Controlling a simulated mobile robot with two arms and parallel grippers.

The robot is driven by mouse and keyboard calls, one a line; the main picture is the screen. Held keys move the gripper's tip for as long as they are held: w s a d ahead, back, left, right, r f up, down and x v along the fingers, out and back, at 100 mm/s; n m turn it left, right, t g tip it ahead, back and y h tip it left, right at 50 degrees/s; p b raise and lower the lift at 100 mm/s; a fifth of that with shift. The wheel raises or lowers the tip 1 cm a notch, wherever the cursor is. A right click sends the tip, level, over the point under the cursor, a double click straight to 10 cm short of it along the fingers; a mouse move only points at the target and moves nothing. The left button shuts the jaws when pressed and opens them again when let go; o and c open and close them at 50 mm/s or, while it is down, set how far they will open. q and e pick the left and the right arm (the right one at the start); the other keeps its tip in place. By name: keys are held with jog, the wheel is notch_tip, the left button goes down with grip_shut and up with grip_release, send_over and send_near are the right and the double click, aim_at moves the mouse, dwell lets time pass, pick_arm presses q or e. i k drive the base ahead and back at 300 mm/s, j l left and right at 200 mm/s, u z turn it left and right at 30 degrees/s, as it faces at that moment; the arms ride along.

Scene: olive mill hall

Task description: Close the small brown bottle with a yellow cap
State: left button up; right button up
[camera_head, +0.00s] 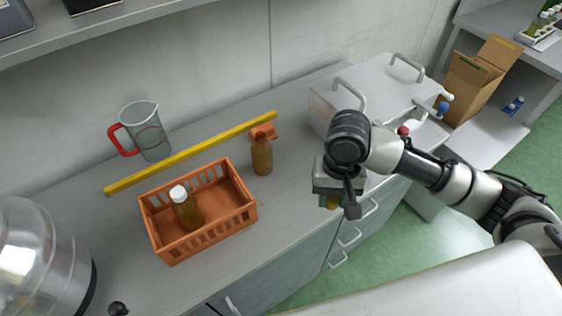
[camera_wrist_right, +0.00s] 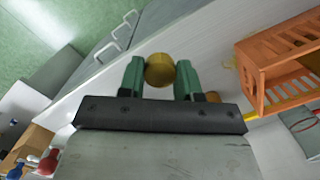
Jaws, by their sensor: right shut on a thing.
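The small brown bottle (camera_head: 262,155) stands upright on the grey worktop, right of the orange crate; no yellow cap shows on its top. My right gripper (camera_head: 331,201) is to the right of the bottle, apart from it, over the worktop's front edge. In the right wrist view its green fingers (camera_wrist_right: 160,78) are shut on the round yellow cap (camera_wrist_right: 160,70). A brown bit beside the right-hand finger may be the bottle, mostly hidden by the gripper. My left gripper is not in view.
An orange crate (camera_head: 207,241) holds a brown bottle with a white cap (camera_head: 181,195). A yellow bar (camera_head: 190,153) lies behind, near a jug with a red handle (camera_head: 150,135) and a small orange piece (camera_head: 268,131). A lidded metal box (camera_head: 375,90) stands at the right. A steel vessel (camera_head: 40,265) is front left.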

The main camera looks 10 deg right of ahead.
aim_at(261, 150)
jog(key=l+u, duration=0.35)
jog(key=l, duration=0.4)
jog(key=k+l+u, duration=0.15)
jog(key=l+u, duration=0.15)
jog(key=l, duration=0.4)
